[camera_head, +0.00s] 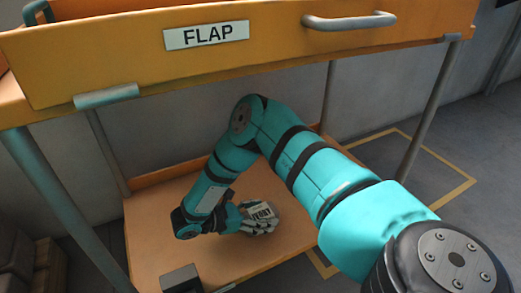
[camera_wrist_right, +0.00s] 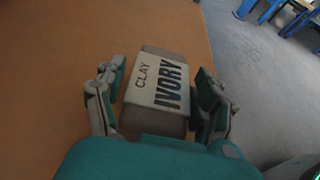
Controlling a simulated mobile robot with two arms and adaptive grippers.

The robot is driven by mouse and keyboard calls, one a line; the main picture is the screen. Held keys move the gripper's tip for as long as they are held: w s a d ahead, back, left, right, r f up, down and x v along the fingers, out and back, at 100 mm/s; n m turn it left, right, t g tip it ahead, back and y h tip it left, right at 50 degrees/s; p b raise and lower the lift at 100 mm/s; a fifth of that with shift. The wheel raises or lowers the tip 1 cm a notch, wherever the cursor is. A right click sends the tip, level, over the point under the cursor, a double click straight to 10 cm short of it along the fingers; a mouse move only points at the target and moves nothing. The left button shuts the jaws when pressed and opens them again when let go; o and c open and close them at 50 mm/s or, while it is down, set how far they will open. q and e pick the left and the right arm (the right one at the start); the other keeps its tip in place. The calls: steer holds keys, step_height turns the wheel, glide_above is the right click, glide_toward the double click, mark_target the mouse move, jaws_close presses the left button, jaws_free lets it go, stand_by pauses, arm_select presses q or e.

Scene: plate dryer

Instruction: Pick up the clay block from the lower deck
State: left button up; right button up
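The clay block (camera_wrist_right: 156,92), pale with a grey end and marked "CLAY IVORY", lies on the orange lower deck (camera_head: 155,232). In the head view the block (camera_head: 262,211) is partly hidden by my right gripper (camera_head: 259,217). In the wrist view my right gripper (camera_wrist_right: 163,82) has one finger on each side of the block. Narrow gaps show between the fingertips and the block's sides, so the gripper looks open around it. My left gripper is not in view.
The upper deck's orange front (camera_head: 120,60), with a "FLAP" label (camera_head: 206,35) and grey handle (camera_head: 348,21), hangs above my right arm. Grey posts (camera_head: 430,108) stand at the sides. A dark box-shaped part (camera_head: 181,279) sits at the deck's near edge. Floor shows at right.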

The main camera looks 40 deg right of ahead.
jaws_close()
steer(key=shift+r, duration=0.1)
stand_by(0.3)
